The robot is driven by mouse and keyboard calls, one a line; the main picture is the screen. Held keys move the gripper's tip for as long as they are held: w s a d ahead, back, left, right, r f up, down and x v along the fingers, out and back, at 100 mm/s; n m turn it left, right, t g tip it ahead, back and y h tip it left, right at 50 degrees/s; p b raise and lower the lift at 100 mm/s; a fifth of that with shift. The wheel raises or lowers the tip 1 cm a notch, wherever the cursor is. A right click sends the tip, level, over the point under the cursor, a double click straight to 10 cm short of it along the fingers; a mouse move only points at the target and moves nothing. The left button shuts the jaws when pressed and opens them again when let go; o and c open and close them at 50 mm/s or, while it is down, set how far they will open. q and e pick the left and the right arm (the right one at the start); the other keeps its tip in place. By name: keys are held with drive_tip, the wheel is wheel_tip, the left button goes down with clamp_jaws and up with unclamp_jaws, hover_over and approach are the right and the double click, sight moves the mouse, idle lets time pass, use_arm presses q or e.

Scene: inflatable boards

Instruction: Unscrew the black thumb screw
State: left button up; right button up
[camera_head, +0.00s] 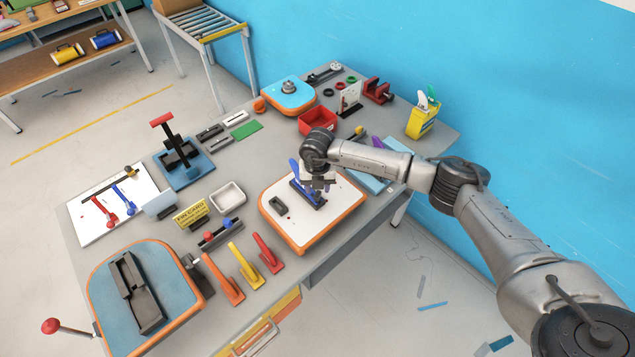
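A white board with an orange rim (335,222) lies on the grey table. On it stands a fixture with a blue lever (294,168) and a dark base. A small black block (279,207) lies left of it on the same board. My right gripper (318,184) points down over this fixture, close to or touching it, and hides part of it. The fingers are too small and dark to tell whether they are open or shut. I cannot make out a black thumb screw; it may be hidden under the gripper. My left gripper is not in view.
A red bin (317,122), a blue board (288,97) and a yellow container (422,122) stand behind. A white tray (228,196) lies left. The blue wall is behind the table.

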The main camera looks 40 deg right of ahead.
sight(318, 194)
drive_tip(key=shift+m, duration=0.4)
drive_tip(key=shift+r+m+p, duration=0.1)
drive_tip(key=shift+m+p, duration=0.5)
drive_tip(key=shift+p, duration=0.05)
drive_tip(key=shift+m+p, duration=0.7)
drive_tip(key=shift+m, duration=0.6)
drive_tip(key=shift+f, duration=0.3)
drive_tip(key=shift+f+b, duration=0.7)
drive_tip(key=shift+f, duration=0.4)
drive_tip(key=shift+f+b, duration=0.55)
drive_tip(key=shift+f, duration=0.55)
